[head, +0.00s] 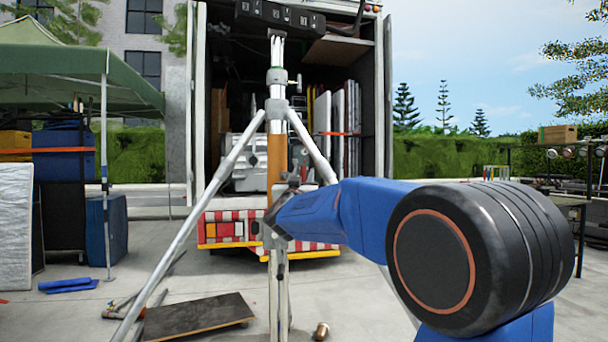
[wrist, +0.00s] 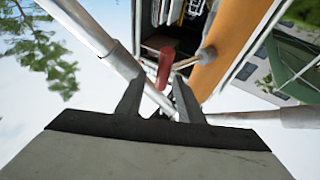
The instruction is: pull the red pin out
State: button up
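The red pin (wrist: 165,66) shows in the wrist view as a short red handle beside the metal stand. It lies between the tips of my gripper (wrist: 159,84), whose two dark fingers stand apart. A gap shows on both sides of the pin, and I cannot tell whether either finger touches it. The silver tripod stand (head: 275,115) rises upright in the head view, with my gripper (head: 272,222) close against its centre column. I cannot make out the red pin in the head view; my arm and gripper may hide it.
The stand's splayed leg (head: 200,215) runs down to the left. Behind it is an open truck (head: 225,220) with loaded cargo. A dark board (head: 200,317) and a small copper-coloured cylinder (head: 321,331) lie on the pavement. A green canopy (head: 75,75) stands at left.

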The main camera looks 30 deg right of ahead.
jog(key=v, duration=1.5)
jog(key=shift+f, duration=0.1)
jog(key=s+a+f+n+g+y, duration=0.1)
jog(key=s+a+f+n+y, duration=0.3)
jog(key=a+f+y, duration=0.4)
jog(key=s+a+f+n+g+y, duration=0.1)
jog(key=s+a+f+n+y, duration=0.5)
jog(key=f, duration=0.3)
jog(key=s+d+f+m+g, duration=0.2)
jog(key=s+f+g, duration=0.8)
jog(key=s+f, duration=1.1)
jog(key=s, duration=0.3)
jog(key=shift+s+f, duration=0.35)
